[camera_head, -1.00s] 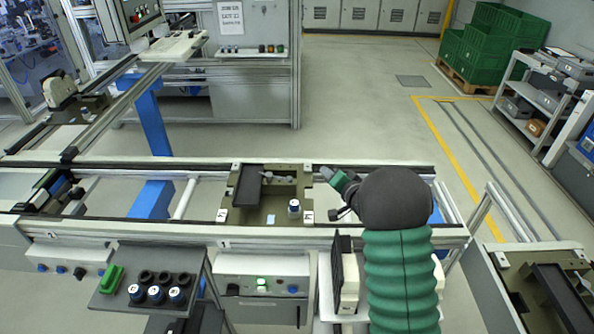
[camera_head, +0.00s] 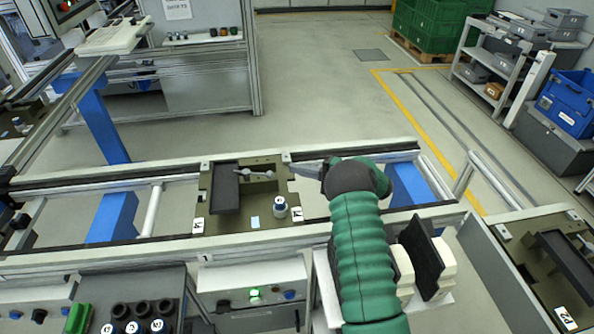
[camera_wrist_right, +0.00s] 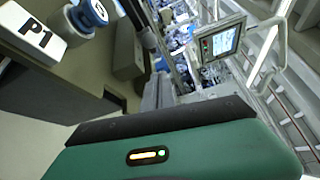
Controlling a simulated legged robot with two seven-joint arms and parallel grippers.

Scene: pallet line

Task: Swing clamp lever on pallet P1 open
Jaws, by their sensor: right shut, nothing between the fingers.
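Pallet P1 (camera_head: 229,222) is an olive plate on the conveyor in the middle of the head view. A dark rectangular block lies on its left side. The grey clamp lever (camera_head: 255,174) lies roughly crosswise near the pallet's far edge, its rounded end to the right. My right gripper (camera_head: 305,169) is shut and empty at the pallet's far right corner, just right of the lever and apart from it. The arm partly hides it. In the right wrist view the P1 label (camera_wrist_right: 35,35) shows close by; the fingertips cannot be made out. My left gripper is out of view.
A white-and-blue capped cylinder (camera_head: 280,207) stands at the pallet's near right. It also shows in the wrist view (camera_wrist_right: 92,12). Conveyor rails run left and right. A rack with several capped pieces (camera_head: 132,327) is at front left. Pallet P2 (camera_head: 562,316) is at far right.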

